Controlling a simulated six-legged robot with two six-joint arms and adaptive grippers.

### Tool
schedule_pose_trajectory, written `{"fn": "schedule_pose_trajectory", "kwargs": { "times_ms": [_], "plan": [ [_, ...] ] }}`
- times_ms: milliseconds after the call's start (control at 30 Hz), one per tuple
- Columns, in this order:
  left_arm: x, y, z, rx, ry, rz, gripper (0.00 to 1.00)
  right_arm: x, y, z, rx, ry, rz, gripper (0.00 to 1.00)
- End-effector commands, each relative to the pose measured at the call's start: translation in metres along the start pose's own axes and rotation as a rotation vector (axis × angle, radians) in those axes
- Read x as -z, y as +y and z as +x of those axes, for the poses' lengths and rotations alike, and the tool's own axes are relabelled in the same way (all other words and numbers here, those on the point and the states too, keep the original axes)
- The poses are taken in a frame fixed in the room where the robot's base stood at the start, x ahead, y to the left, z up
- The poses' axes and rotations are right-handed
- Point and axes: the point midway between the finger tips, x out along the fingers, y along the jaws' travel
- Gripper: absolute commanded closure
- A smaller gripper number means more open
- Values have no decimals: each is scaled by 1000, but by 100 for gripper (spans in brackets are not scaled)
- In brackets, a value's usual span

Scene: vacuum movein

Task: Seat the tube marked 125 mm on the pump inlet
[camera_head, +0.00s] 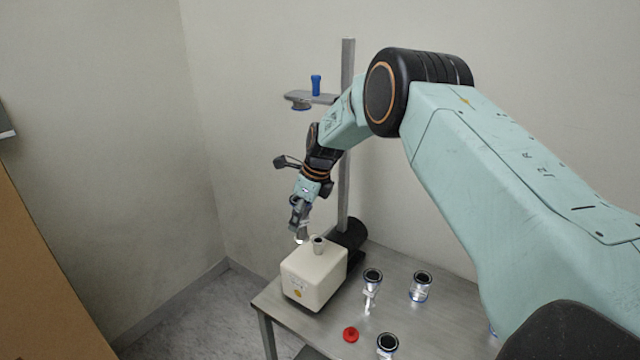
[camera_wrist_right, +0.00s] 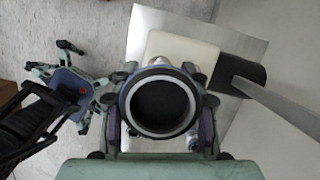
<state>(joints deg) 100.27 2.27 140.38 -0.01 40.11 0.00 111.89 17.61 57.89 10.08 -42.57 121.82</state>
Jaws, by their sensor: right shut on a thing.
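My right gripper (camera_head: 299,222) points down above the white pump (camera_head: 313,277). It is shut on a tube, whose pale ring rim and dark bore (camera_wrist_right: 160,102) fill the middle of the right wrist view. In the head view only a small bright part of it shows below the fingers. A short grey port (camera_head: 318,244), apparently the pump inlet, stands on the pump's top, just right of the gripper. The held tube looks apart from it. No length mark is readable.
Flanged metal tubes stand on the metal table (camera_head: 450,325): one (camera_head: 372,281) right of the pump, another (camera_head: 420,288) farther right, one (camera_head: 388,345) in front. A red cap (camera_head: 350,334) lies between. A post (camera_head: 346,140) behind carries a bracket (camera_head: 318,98) with a blue piece (camera_head: 316,85).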

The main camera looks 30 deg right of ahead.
Motion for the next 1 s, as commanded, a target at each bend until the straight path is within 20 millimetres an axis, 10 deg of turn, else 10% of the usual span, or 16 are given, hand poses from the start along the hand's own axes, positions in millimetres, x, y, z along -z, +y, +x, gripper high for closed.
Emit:
{"fn": "schedule_pose_trajectory", "kwargs": {
  "times_ms": [333, 1000],
  "plan": [
    [0, 0, -27, 0, 0, -1, 63, 11, -62, -32, 128, 0, 412, 90],
    [0, 0, 8, 0, 0, 0, 63, 24, -66, 2, 138, 0, 452, 90]
  ]
}}
